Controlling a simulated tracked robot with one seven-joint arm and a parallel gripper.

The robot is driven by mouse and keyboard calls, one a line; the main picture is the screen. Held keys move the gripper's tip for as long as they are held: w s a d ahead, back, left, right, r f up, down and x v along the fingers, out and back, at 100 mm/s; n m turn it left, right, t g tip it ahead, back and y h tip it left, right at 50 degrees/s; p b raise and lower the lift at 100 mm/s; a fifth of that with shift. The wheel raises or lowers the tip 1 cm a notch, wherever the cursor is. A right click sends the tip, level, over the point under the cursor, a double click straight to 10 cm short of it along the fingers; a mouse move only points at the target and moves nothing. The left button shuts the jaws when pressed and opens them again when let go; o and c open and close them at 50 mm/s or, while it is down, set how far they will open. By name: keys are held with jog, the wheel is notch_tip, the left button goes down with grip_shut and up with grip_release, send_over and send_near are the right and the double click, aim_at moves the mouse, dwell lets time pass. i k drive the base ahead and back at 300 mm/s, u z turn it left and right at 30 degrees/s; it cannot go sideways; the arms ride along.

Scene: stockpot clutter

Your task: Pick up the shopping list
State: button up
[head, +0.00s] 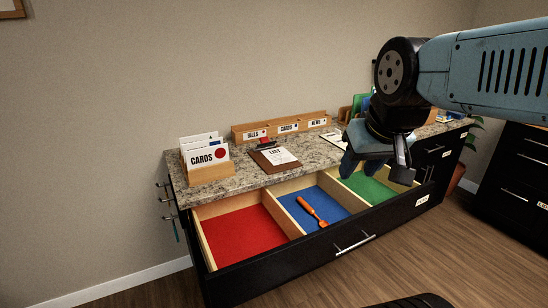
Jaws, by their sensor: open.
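A clipboard with a white sheet headed "LIST" (278,156) lies flat on the speckled stone countertop (238,169), left of the middle. Its clip is at the back edge, and the smaller print is too small to read. My gripper (378,173) hangs at the end of my arm, to the right of the clipboard and apart from it. It points downward over the right part of the open drawer and the counter's front edge. Its jaws are open and nothing shows between them. It hides part of the counter behind it.
The open drawer (300,250) has red, blue and green compartments; an orange-handled tool (311,211) lies in the blue one. A "CARDS" holder (208,164) stands left of the clipboard. A wooden rack (281,127) labelled BILLS, CARDS and NEWS stands behind it. A dark cabinet (512,170) stands right.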

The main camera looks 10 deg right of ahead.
aim_at(277, 156)
jog(key=u, duration=0.05)
jog(key=i, duration=1)
jog(key=z, duration=0.05)
